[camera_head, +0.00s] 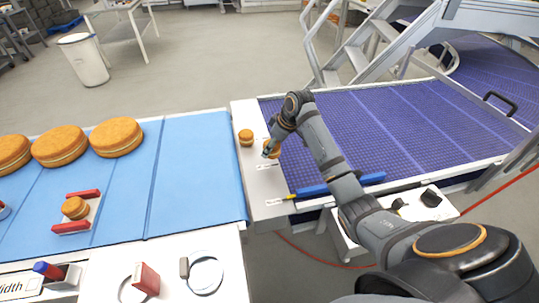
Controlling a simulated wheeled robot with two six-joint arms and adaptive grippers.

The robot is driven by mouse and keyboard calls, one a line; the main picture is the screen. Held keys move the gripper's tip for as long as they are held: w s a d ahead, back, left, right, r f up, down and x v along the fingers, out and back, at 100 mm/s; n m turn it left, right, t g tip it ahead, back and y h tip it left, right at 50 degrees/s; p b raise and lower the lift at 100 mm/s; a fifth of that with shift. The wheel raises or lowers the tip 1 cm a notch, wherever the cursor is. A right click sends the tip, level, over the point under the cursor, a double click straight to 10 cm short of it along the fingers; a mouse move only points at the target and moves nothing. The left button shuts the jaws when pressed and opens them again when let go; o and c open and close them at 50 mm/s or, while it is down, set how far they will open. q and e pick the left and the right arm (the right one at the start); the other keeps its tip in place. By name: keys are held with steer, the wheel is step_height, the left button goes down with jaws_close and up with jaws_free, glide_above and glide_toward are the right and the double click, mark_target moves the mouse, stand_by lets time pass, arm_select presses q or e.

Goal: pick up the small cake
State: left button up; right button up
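A second small cake (245,137) stands on the strip just left of the gripper. A third small cake (75,207) sits on the blue belt on a pale holder between two red bars. My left gripper is not in view.
Large cakes (117,137) stand in a row on the far left of the blue belt (200,170). A purple mesh belt (390,130) lies right of the strip. A blue-handled tool (340,187) lies along its front edge. The blue belt's right part is clear.

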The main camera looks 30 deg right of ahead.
steer(key=s+d+r+b, duration=0.3)
steer(key=s+d+r, duration=0.2)
steer(key=s+r, duration=0.3)
steer(key=s, duration=0.3)
steer(key=shift+s+d+r, duration=0.35)
steer(key=shift+s, duration=0.05)
